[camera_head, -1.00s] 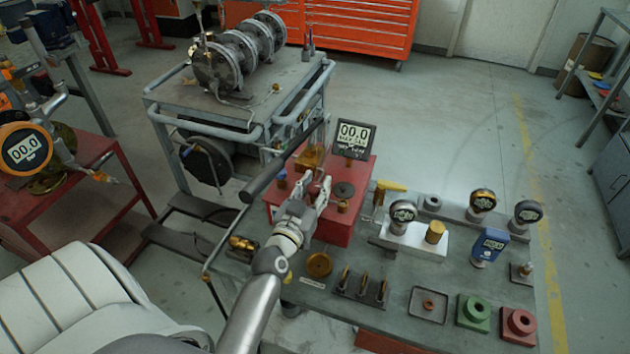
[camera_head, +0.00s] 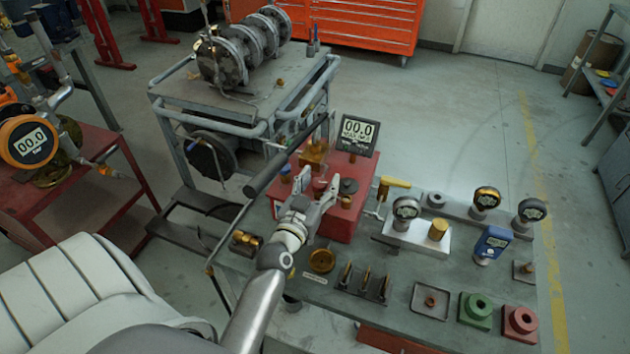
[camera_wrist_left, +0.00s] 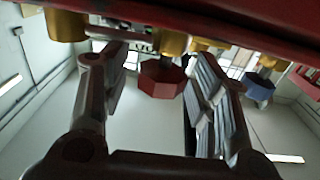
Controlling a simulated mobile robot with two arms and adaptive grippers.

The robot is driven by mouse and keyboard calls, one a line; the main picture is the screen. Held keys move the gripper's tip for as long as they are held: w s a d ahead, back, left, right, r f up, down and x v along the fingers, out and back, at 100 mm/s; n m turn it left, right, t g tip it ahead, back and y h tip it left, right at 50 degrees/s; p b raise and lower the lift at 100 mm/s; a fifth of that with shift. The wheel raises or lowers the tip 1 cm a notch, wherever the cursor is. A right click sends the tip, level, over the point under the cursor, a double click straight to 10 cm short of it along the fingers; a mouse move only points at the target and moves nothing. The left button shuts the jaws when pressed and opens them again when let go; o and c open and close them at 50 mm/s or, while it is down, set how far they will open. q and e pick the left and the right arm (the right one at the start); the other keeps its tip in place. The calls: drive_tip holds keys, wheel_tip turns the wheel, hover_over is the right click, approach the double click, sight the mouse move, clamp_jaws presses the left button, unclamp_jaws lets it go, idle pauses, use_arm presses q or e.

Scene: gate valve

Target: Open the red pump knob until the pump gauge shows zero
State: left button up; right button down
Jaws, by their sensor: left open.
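The red pump (camera_head: 344,225) stands on the bench, with its square black gauge (camera_head: 357,134) on top; the gauge display reads 00.0. My left gripper (camera_head: 319,188) is open at the front left of the pump. In the left wrist view, the red knob (camera_wrist_left: 162,78) sits in the gap between the spread fingers of my left gripper (camera_wrist_left: 160,66). In the head view the fingers largely hide the knob. My right gripper is not in view.
A long dark pump lever (camera_head: 268,172) slants beside the gripper. Brass fittings (camera_wrist_left: 173,42) and a blue knob (camera_wrist_left: 258,88) are near the fingers. Gauges and a white block (camera_head: 415,238) stand to the right on the bench. A red cart (camera_head: 75,200) is at left.

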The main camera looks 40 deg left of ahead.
use_arm(q)
drive_tip(key=v, duration=1.2)
idle(0.3)
